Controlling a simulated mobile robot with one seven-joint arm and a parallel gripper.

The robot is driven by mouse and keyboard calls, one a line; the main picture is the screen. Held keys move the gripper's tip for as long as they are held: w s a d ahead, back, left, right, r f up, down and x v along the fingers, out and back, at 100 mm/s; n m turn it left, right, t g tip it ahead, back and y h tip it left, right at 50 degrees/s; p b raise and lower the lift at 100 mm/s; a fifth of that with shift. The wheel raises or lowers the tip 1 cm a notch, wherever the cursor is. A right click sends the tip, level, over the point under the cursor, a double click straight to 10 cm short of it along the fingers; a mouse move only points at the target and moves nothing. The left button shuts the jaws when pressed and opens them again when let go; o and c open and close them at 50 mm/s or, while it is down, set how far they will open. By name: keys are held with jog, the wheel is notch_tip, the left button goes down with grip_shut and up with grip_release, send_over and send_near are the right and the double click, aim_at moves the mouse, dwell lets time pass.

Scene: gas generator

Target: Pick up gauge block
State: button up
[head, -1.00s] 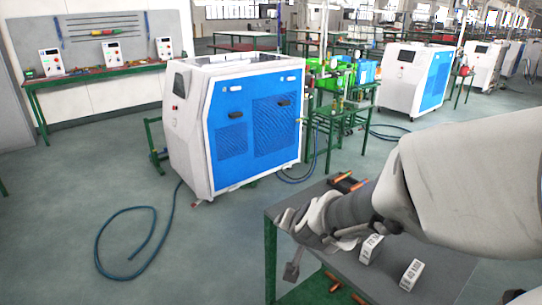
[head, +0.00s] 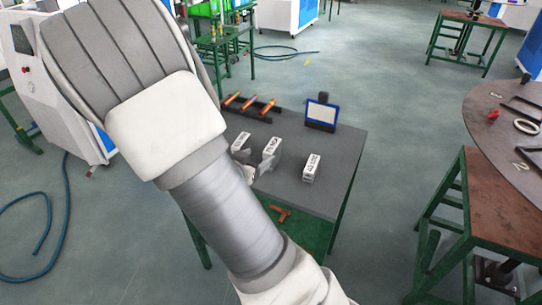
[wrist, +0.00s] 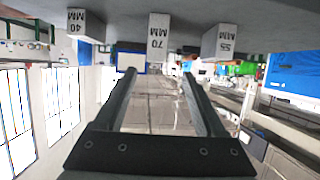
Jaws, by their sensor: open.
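Three pale gauge blocks stand on a dark grey table (head: 325,150). The wrist view reads them as 40 MM (wrist: 82,22), 70 MM (wrist: 158,32) and 55 MM (wrist: 219,42). In the head view, one block (head: 241,143) is at left, one (head: 271,147) in the middle and one (head: 312,168) at right. My gripper (head: 257,168) is at the near side of the left and middle blocks, partly hidden by my arm. In the wrist view its fingers (wrist: 158,76) are apart and empty. The 70 MM block lines up with the gap but is outside it.
A blue-framed tablet (head: 322,112) stands at the table's back, and a black rack with orange-handled pieces (head: 250,103) is at back left. Orange pieces (head: 281,213) lie on the green lower shelf. A round table (head: 510,150) stands at right.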

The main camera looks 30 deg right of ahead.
aim_at(266, 151)
jog(key=b+x, duration=0.1)
jog(key=x, duration=0.6)
jog(key=shift+w+d+f, duration=0.1)
jog(key=shift+d, duration=0.05)
jog(key=x, duration=0.2)
jog(key=b+x, duration=0.1)
jog(key=x, duration=0.1)
jog(key=shift+d, duration=0.55)
jog(key=shift+w+d+f, duration=0.15)
jog(key=shift+d, duration=0.1)
grip_shut()
dwell(0.4)
